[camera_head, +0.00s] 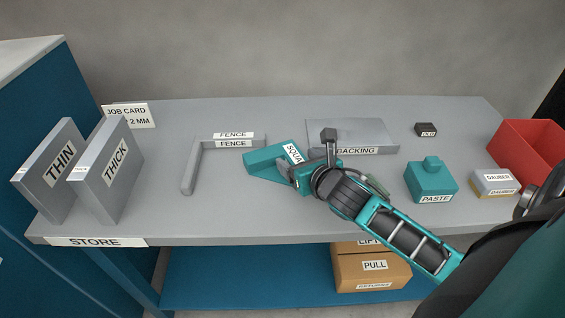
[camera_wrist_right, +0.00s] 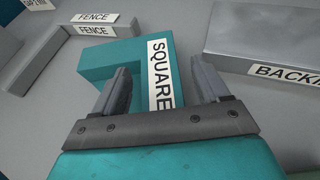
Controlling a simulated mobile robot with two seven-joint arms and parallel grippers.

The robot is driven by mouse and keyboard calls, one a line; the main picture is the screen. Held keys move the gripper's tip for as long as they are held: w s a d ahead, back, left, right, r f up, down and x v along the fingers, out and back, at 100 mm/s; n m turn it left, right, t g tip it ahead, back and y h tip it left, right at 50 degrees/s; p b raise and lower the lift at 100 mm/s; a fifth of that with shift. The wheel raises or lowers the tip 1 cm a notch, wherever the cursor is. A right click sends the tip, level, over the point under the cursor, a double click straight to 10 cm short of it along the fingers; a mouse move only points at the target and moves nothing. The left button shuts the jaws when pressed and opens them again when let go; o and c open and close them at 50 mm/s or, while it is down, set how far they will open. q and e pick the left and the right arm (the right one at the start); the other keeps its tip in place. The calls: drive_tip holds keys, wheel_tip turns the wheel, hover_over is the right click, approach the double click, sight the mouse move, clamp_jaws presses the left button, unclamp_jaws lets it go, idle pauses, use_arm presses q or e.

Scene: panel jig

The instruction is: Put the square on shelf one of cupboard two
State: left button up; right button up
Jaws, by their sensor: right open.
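The square (camera_head: 268,158) is a teal L-shaped piece with a white SQUARE label, lying on the grey table. In the right wrist view the square (camera_wrist_right: 100,62) lies ahead of and between my fingers. My right gripper (camera_head: 296,172) is at the square's labelled arm, and in the right wrist view its two fingers (camera_wrist_right: 162,88) stand apart on either side of that arm. It is open, and I cannot tell whether a finger touches the square. The gripper hides part of the square. My left gripper is not in view. No cupboard marked two can be made out.
Left of the square is the grey FENCE (camera_head: 190,170); behind right is the BACKING block (camera_head: 365,131). THIN (camera_head: 47,170) and THICK (camera_head: 105,170) panels stand far left. The PASTE bottle (camera_head: 431,180), DAUBER (camera_head: 493,182) and red bin (camera_head: 530,146) are right. Boxes (camera_head: 372,270) sit below.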

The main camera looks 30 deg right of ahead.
drive_tip(key=shift+c, duration=0.3)
clamp_jaws()
drive_tip(key=shift+w+r, duration=0.1)
idle(0.5)
